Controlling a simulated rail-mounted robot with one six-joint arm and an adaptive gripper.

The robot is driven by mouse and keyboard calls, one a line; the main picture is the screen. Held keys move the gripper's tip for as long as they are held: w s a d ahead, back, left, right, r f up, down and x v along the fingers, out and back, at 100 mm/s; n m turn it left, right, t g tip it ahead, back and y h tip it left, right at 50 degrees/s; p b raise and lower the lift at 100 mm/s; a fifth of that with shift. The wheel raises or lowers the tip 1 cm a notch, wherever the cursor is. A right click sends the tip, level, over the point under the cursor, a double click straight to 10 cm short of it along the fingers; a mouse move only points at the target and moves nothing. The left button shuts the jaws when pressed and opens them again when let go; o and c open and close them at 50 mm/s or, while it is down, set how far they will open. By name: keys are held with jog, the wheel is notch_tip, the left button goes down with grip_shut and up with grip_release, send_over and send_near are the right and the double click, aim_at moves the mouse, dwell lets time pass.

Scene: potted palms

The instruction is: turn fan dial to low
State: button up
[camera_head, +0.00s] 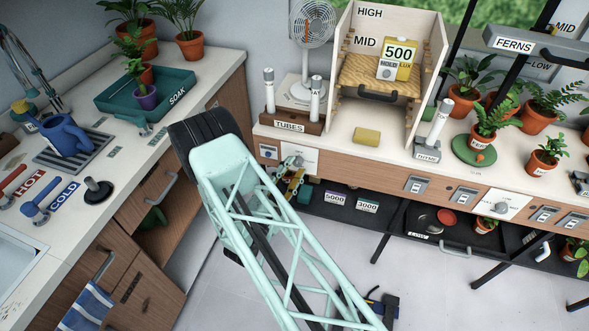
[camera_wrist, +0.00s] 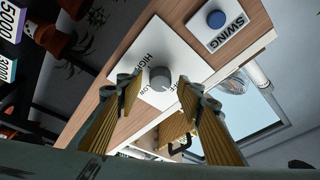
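The fan dial is a round grey knob (camera_wrist: 160,78) on a white plate (camera_wrist: 150,55) in the wrist view. The plate reads HIGH on one side; the lettering on the other side is partly hidden by a finger. My gripper (camera_wrist: 157,90) is open, with its yellow ribbed fingers on either side of the knob in the picture. I cannot tell whether they touch it. In the head view my gripper (camera_head: 293,180) is in front of the white dial plate (camera_head: 301,158) on the counter front. The white fan (camera_head: 313,27) stands on the counter above.
A blue SWING button (camera_wrist: 216,19) is on a plate beside the dial. The TUBES rack (camera_head: 288,122) and a wooden shelf box (camera_head: 392,75) stand on the counter above. Boxes marked 5000 (camera_head: 335,199) and 3000 (camera_head: 367,205) sit on the low shelf nearby.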

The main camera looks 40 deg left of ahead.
jog(key=shift+w+r, duration=0.1)
jog(key=shift+w, duration=0.2)
jog(key=shift+c, duration=0.7)
jog(key=c, duration=0.7)
